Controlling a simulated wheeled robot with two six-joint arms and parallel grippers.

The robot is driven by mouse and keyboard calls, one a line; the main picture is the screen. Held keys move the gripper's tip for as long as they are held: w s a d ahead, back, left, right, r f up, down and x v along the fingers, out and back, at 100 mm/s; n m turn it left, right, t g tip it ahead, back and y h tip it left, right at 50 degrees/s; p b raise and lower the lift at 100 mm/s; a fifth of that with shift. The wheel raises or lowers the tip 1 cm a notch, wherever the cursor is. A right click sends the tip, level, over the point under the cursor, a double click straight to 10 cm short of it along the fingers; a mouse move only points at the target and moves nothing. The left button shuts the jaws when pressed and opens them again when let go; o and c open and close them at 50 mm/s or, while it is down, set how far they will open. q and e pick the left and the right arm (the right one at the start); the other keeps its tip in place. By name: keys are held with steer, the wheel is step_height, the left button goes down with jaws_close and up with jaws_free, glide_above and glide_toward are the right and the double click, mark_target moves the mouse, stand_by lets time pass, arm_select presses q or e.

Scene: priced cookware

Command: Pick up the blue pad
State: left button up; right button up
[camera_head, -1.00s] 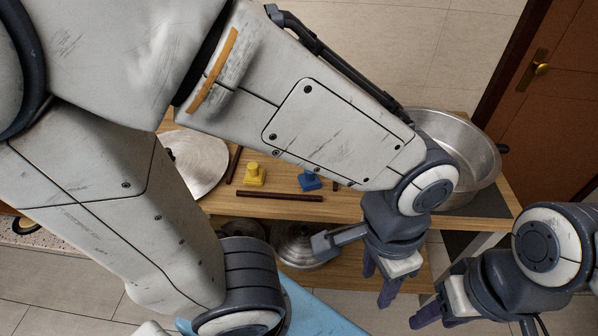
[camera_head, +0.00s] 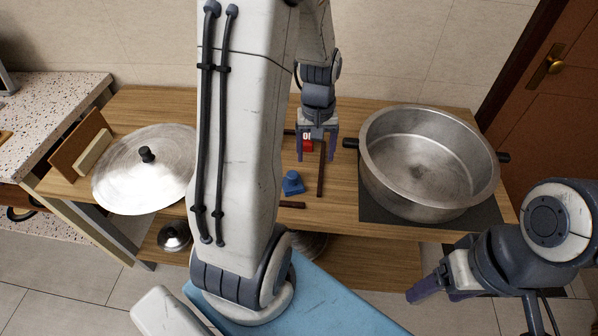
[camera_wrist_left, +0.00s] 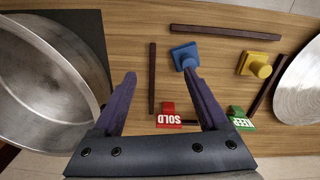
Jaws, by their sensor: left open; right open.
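The blue pad (camera_head: 292,183) is a small block with a flat square base and a raised knob. It stands on the wooden table, left of the pot. It also shows in the left wrist view (camera_wrist_left: 184,56), just beyond the right-hand fingertip. My left gripper (camera_head: 317,158) is open and empty above the table, behind the pad and slightly right of it. In the left wrist view its fingers (camera_wrist_left: 160,78) are spread apart; whether one touches the pad cannot be told. My right gripper (camera_head: 440,294) is open and empty at the front right, away from the pad.
A large metal pot (camera_head: 428,165) stands on a dark mat (camera_head: 375,213) at right. Dark strips (camera_wrist_left: 225,31) frame the pad area, with a yellow pad (camera_wrist_left: 255,65), red SOLD block (camera_wrist_left: 168,115) and green KEEP block (camera_wrist_left: 240,118). A metal lid (camera_head: 130,180) lies left.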

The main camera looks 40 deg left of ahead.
arm_select(q)
steer(key=a+n, duration=0.1)
steer(key=a, duration=0.1)
steer(key=a+f+n, duration=0.1)
steer(key=a, duration=0.1)
steer(key=s+a+f, duration=0.1)
steer(key=a, duration=0.2)
steer(key=shift+s+f+n, duration=0.1)
steer(key=shift+f+n, duration=0.15)
steer(key=shift+n, duration=0.15)
glide_above(292, 174)
steer(key=f, duration=0.4)
steer(key=shift+s+a+f, duration=0.1)
steer(key=shift+a+f, duration=0.1)
steer(key=shift+f, duration=0.1)
steer(key=shift+d+f+p, duration=0.2)
steer(key=shift+f+p, duration=0.5)
steer(key=shift+f, duration=2.1)
jaws_close()
